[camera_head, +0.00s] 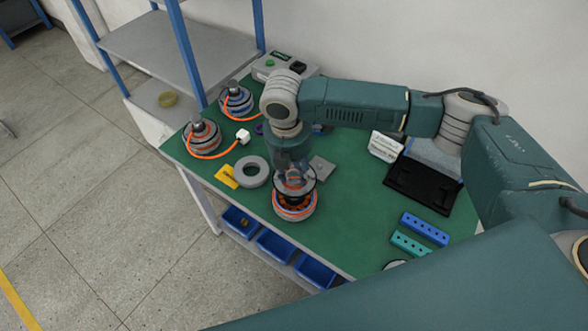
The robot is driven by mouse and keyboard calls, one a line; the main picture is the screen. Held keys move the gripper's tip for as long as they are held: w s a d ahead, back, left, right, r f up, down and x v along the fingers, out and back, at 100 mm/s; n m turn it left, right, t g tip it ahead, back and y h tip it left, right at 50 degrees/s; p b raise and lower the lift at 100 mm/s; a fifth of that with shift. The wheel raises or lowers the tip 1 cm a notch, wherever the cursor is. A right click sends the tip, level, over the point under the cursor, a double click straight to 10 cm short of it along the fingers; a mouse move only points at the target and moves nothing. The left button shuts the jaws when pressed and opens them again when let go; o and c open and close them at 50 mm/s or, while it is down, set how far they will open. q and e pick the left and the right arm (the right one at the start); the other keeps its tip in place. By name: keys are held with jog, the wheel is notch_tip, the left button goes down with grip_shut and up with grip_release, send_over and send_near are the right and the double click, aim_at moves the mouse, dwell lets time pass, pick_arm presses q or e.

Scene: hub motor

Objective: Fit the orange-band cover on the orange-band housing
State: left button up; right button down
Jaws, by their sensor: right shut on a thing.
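The orange-band housing (296,214) stands on the green bench top near its front edge, with an orange ring showing around its grey body. The gripper hides part of the cover. My left gripper is not in view.
Two motor units with orange cables (201,138) (237,100) stand at the left. A grey ring (251,171), a yellow piece (227,177) and a grey plate (321,168) lie nearby. A black tray (423,185) and blue (425,229) and teal (410,243) hole blocks are to the right.

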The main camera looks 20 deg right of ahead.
aim_at(294, 179)
jog(key=shift+f, duration=0.2)
jog(key=shift+f, duration=1.35)
jog(key=shift+f, duration=0.15)
jog(key=shift+f+b, duration=0.45)
jog(key=shift+f, duration=0.55)
jog(key=shift+f+b, duration=0.3)
jog(key=shift+f, duration=0.65)
jog(key=shift+f+p, duration=0.15)
jog(key=shift+p, duration=0.3)
dwell(0.4)
